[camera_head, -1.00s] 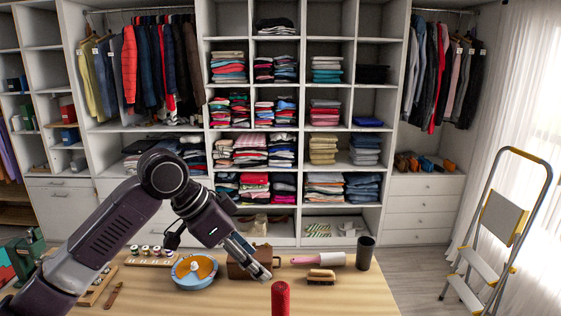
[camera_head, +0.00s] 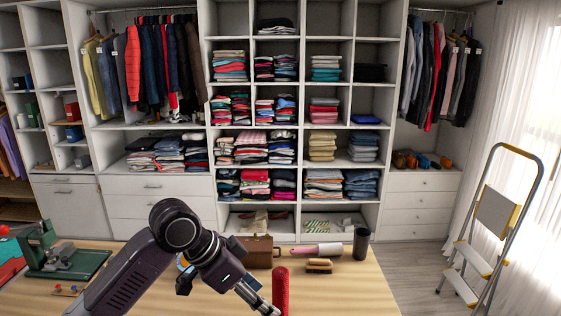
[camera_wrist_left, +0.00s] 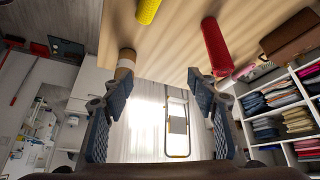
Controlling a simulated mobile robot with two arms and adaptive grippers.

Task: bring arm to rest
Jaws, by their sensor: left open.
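My left arm reaches in from the lower left of the head view, over the wooden table. Its gripper (camera_head: 258,303) is low in the picture, just left of a red textured cylinder (camera_head: 281,290). In the left wrist view my gripper (camera_wrist_left: 160,95) has its two fingers spread wide with nothing held between them. The red cylinder (camera_wrist_left: 215,45) shows there beyond the right finger. A tan cylinder (camera_wrist_left: 125,65) shows just behind the left finger. My right gripper is in neither view.
On the table (camera_head: 345,290) are a brown case (camera_head: 258,252), a pink-and-white roller (camera_head: 318,251), a brush (camera_head: 318,265), a dark cup (camera_head: 361,243) and a green machine (camera_head: 68,258). Cubby shelving (camera_head: 297,145) stands behind. A stepladder (camera_head: 495,215) stands right. The table's right part is clear.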

